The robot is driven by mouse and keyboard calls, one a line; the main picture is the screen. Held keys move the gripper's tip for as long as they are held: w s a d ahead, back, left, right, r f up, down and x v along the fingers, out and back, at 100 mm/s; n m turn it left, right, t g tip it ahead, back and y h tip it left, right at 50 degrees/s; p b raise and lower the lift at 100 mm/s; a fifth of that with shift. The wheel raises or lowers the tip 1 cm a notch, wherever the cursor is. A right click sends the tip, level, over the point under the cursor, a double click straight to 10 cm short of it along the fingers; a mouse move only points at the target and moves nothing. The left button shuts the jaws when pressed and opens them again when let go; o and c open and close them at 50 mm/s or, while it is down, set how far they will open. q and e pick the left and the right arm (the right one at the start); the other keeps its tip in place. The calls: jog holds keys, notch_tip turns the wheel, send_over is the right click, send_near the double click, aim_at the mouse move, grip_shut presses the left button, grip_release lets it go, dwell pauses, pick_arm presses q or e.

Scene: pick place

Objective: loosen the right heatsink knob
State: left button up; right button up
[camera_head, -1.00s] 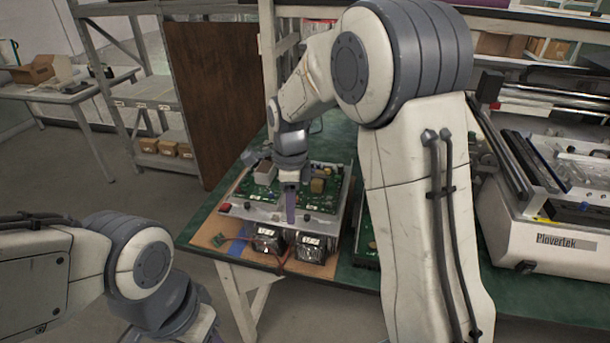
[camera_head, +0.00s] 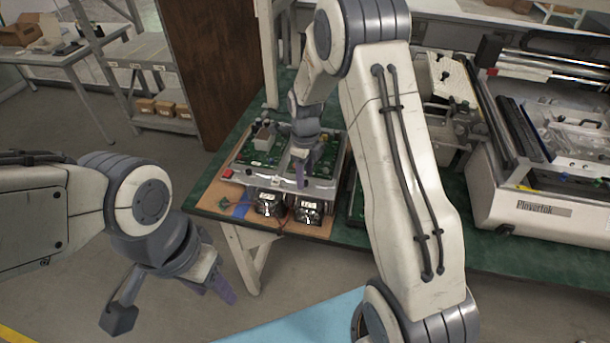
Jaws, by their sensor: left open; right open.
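The heatsink assembly is a metal-framed unit (camera_head: 238,178) with green circuit boards, on a brown board at the table's left end. Two black fan-like blocks sit along its front edge, a left one (camera_head: 268,205) and a right one (camera_head: 308,210). I cannot make out the right heatsink knob; it is too small or hidden. My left gripper (camera_head: 222,285) is open and empty, low in front of the table, away from the unit.
A green-topped table (camera_head: 215,195) carries the unit. A large white Plovertek machine (camera_head: 540,212) stands at the right. Shelving with small boxes (camera_head: 165,108) stands behind left.

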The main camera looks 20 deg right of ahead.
jog(key=shift+f, duration=0.45)
